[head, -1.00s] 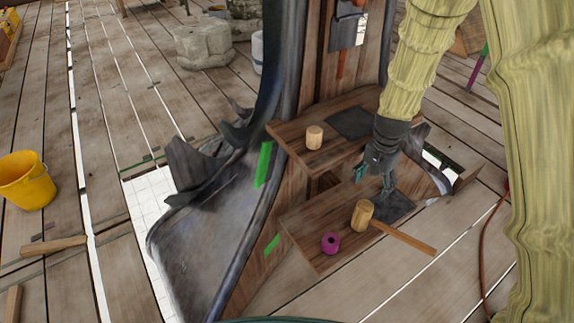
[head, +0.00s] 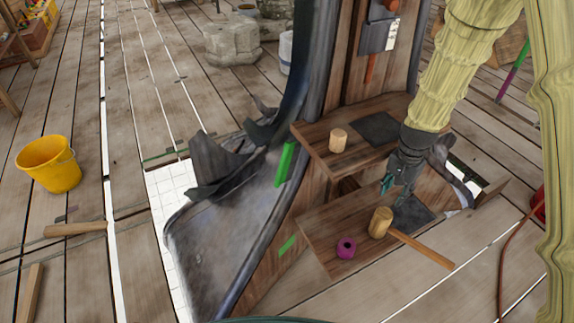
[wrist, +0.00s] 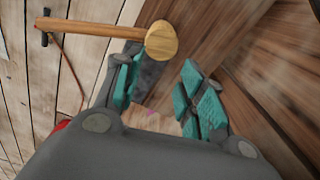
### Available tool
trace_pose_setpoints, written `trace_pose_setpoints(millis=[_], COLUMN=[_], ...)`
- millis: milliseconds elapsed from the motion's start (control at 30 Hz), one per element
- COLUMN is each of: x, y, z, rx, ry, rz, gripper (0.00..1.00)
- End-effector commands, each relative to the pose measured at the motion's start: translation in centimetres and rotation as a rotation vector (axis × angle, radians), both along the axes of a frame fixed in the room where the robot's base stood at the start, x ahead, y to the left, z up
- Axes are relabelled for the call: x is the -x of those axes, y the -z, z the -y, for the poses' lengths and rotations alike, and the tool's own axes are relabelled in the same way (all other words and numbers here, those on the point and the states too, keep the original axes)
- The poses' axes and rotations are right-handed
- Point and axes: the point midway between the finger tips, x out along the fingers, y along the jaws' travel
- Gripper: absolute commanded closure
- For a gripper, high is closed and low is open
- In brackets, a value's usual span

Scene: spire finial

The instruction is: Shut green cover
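Two green pieces show on the left side of the wooden box in the head view: a tall upper one (head: 285,163) and a small lower one (head: 287,245). I cannot tell which is the cover. The upper piece stands at the end of the upper shelf. My gripper (head: 395,187) is over the lower shelf, right of both green pieces and well apart from them. In the wrist view its teal fingers (wrist: 160,92) are spread with nothing between them. Neither green piece can be made out in the wrist view.
A wooden mallet (head: 381,222), also in the wrist view (wrist: 161,40), lies close to my gripper on the lower shelf (head: 318,232). A purple ring-like object (head: 346,248) lies nearby. A wooden cylinder (head: 338,140) stands on the upper shelf (head: 318,131). A yellow bucket (head: 48,165) is far left.

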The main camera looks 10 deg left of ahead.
Motion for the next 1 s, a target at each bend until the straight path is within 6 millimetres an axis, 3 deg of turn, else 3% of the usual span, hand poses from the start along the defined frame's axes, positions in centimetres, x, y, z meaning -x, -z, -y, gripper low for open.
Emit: trace_pose_setpoints(millis=[33,167,367,533,767,1000], x=[-0.2,-1.3,-3.4,-5.0,-6.3,-4.9], y=[0.7,2.4,4.7,6.2,7.3,5.7], z=[0.3,0.9,0.7,-0.7,-4.9,-10.9], rx=[0.006,0.023,0.023,-0.01,-0.126,-0.34], ry=[-0.028,-0.143,-0.341,-0.513,-0.766,-0.995], rz=[0.016,0.088,0.229,0.372,0.631,0.972], gripper=[0.76,0.99,1.0,1.0,1.0,1.0])
